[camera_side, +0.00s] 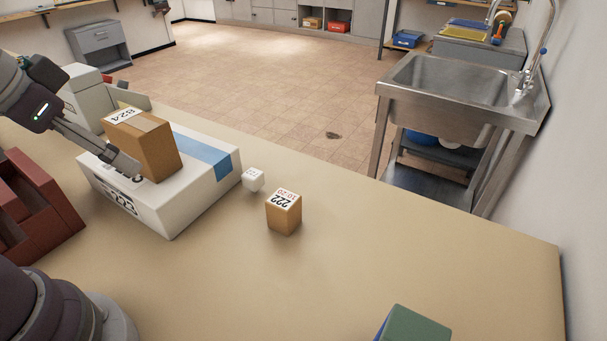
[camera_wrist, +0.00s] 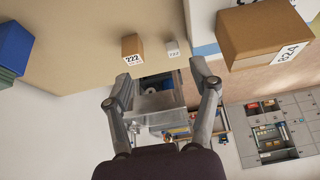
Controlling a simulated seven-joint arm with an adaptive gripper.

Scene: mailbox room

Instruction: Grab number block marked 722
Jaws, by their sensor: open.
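A small white block (camera_side: 253,179) stands on the table beside the white parcel; its dark marking is too small to read surely. It also shows in the wrist view (camera_wrist: 172,49), top centre. A brown cardboard block marked 222 (camera_side: 284,213) stands close to it, nearer the camera, and shows in the wrist view (camera_wrist: 132,47) left of the white block. My gripper (camera_side: 128,165) is over the white parcel at the left, beside the brown box marked 824. In the wrist view my gripper (camera_wrist: 161,67) has its fingers spread and empty, apart from both small blocks.
The white parcel (camera_side: 206,190) with a blue stripe bears the brown box marked 824 (camera_side: 158,150). A dark red tray (camera_side: 45,205) sits at the left. A green and blue object (camera_side: 415,325) lies at the front edge. Table right of the blocks is clear; a metal sink (camera_side: 450,95) stands beyond.

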